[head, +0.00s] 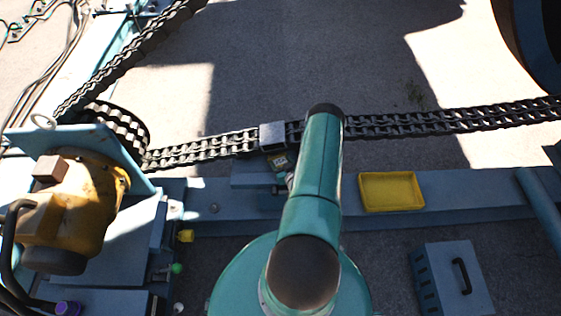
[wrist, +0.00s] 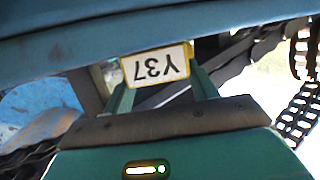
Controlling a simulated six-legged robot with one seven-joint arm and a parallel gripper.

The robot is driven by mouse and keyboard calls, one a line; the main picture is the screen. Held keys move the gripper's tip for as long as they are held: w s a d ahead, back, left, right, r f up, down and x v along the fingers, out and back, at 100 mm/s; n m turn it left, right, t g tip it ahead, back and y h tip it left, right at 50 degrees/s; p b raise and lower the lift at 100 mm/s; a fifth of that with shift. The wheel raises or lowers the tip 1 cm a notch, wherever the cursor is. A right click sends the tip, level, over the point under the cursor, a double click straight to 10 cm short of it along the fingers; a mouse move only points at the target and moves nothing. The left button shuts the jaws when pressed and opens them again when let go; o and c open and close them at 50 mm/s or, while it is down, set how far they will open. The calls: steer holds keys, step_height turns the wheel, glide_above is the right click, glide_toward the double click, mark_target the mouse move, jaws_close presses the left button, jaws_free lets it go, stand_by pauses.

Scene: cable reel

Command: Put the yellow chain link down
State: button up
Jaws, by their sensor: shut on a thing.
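The yellow chain link (wrist: 156,66) shows in the wrist view as a pale plate with a yellow edge, marked Y37 upside down. My gripper (wrist: 160,76) has one green finger on each side of it and is shut on it. In the head view my green arm hides most of the gripper. A small pale tagged piece (head: 279,161), which looks like the link, shows just left of the arm, below a grey block on the chain. I cannot tell whether the link touches anything besides my fingers.
A dark chain (head: 430,121) runs across behind my arm, with a grey block (head: 272,135) on it. A yellow tray (head: 391,209) sits on the blue beam (head: 465,196) to the right. A yellow motor (head: 85,205) stands left. A blue toolbox (head: 450,290) is lower right.

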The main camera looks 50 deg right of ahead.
steer(key=o, duration=1.4)
steer(key=shift+r, duration=0.4)
steer(key=v, duration=1.2)
